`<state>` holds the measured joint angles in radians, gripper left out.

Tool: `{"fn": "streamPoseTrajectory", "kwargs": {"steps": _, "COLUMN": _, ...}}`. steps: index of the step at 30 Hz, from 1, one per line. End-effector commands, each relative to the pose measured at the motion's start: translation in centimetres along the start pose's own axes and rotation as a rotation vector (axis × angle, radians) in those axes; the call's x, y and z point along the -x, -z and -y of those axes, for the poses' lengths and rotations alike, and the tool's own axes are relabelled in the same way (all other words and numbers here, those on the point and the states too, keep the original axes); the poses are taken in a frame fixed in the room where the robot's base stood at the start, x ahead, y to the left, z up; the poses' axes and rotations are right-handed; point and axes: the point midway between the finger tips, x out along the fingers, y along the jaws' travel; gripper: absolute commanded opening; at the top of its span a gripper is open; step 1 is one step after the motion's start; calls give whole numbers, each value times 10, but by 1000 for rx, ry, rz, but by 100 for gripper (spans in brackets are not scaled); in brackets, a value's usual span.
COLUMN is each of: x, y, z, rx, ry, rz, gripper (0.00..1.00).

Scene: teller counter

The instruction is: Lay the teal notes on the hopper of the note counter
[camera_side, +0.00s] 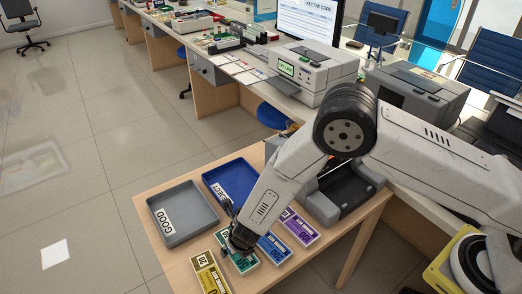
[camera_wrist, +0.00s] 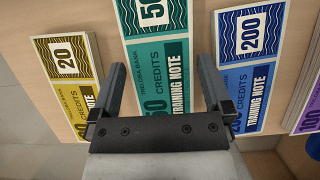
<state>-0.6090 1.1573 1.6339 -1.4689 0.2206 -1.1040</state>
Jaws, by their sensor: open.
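The teal notes (camera_side: 238,258) lie on the wooden table, between the yellow and the blue notes. They are marked 50 and also show in the wrist view (camera_wrist: 158,50). My gripper (camera_side: 238,238) is over the teal notes, pointing down. In the wrist view my gripper (camera_wrist: 161,72) is open, with one finger on each side of the teal notes and nothing held. I cannot tell how far the fingertips are above the table. The note counter (camera_side: 322,205), a grey and black machine, stands at the table's right, partly hidden by my arm.
Yellow notes (camera_side: 208,270), blue notes (camera_side: 274,247) and purple notes (camera_side: 300,226) lie close on either side. A grey tray (camera_side: 167,238) marked GOOD and a blue tray (camera_side: 213,173) lie behind. A long counter with machines (camera_side: 330,78) runs along the back.

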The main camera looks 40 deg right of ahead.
Motion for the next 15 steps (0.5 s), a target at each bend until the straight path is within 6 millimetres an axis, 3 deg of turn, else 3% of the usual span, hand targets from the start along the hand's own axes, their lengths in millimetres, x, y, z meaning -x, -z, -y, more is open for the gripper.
{"fn": "streamPoseTrajectory", "kwargs": {"steps": 15, "x": -6, "y": 0, "z": 0, "rx": 0, "ry": 0, "rz": 0, "gripper": 100}}
